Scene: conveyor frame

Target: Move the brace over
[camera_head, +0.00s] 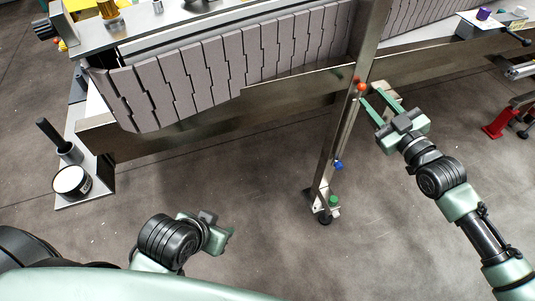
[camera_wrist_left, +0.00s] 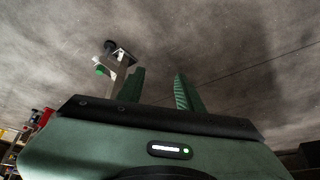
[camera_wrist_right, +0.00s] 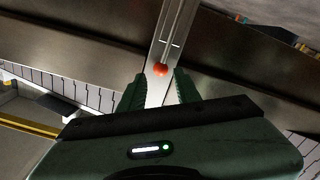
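A steel upright leg (camera_head: 345,110) of the conveyor carries a red knob (camera_head: 361,87), a blue knob (camera_head: 338,165) and a green knob (camera_head: 333,200). A narrow metal strip runs along this leg by the knobs; I cannot tell for certain whether it is the brace. My right gripper (camera_head: 371,93) is open beside the red knob. In the right wrist view the red knob (camera_wrist_right: 160,69) lies just beyond the gap between its fingertips. My left gripper (camera_head: 232,234) is open and empty, low and left of the leg. The green knob (camera_wrist_left: 101,70) shows in the left wrist view.
The conveyor's grey slatted belt (camera_head: 225,65) and steel side beam (camera_head: 210,117) cross the back. A red stand (camera_head: 498,124) is at far right. The floor before the leg is clear.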

